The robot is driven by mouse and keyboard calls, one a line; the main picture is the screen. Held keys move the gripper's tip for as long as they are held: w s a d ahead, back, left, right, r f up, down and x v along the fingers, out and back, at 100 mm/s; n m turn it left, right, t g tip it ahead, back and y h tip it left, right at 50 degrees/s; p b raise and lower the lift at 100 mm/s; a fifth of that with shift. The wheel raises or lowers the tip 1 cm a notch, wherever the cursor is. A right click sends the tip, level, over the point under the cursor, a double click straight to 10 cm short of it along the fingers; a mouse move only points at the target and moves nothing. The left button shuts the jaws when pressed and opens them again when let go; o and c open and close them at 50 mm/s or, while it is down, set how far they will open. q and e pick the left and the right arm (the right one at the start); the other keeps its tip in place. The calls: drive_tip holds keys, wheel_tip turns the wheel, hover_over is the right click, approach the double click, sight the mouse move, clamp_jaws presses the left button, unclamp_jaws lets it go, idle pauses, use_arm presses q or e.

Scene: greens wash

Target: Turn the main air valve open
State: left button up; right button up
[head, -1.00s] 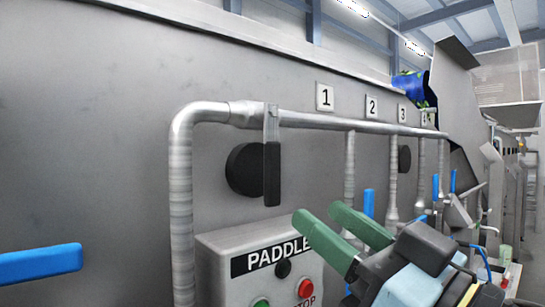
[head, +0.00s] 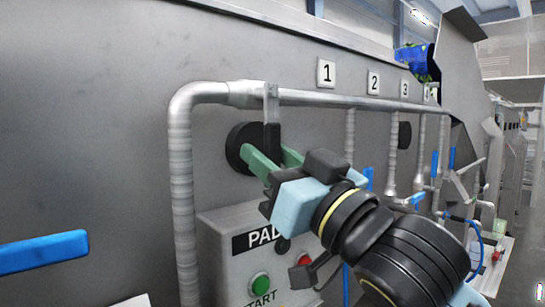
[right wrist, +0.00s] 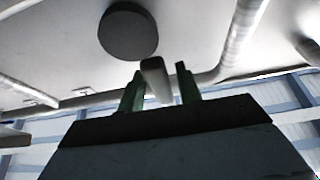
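The main air valve has a dark lever (head: 272,136) hanging straight down from a grey bracket on the silver pipe (head: 320,98). My right gripper (head: 269,154), with green fingers, is at the lower end of this lever. In the right wrist view the lever (right wrist: 154,76) lies between the two fingers (right wrist: 160,72), nearer the left one, with a clear gap to the right one. The gripper is open. In the head view the fingers hide the lever's lower end. My left gripper is not in view.
A black round knob (head: 239,148) sits on the grey wall behind the lever. Below is a paddle control box (head: 222,235) with a green button (head: 260,284) and a red one. A blue bar (head: 42,252) juts in at left. Blue levers (head: 370,179) stand further right.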

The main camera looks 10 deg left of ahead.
clamp_jaws()
drive_tip(key=shift+w+d, duration=0.1)
drive_tip(key=w+d+n+g+p, duration=0.1)
drive_tip(key=n+p, duration=0.1)
drive_tip(key=n, duration=0.1)
drive_tip(key=w+d+r+n+g+y+p, duration=0.1)
drive_tip(key=n+g+p, duration=0.1)
drive_tip(key=n, duration=0.1)
drive_tip(key=w+n+g+y+p, duration=0.1)
drive_tip(key=n+p, duration=0.1)
drive_tip(key=n, duration=0.2)
drive_tip(key=shift+w+d+r+g+p, duration=0.25)
drive_tip(key=shift+d+r+g+p, duration=0.05)
drive_tip(key=shift+d, duration=0.1)
drive_tip(key=shift+o, duration=1.2)
unclamp_jaws()
drive_tip(key=shift+f, duration=0.1)
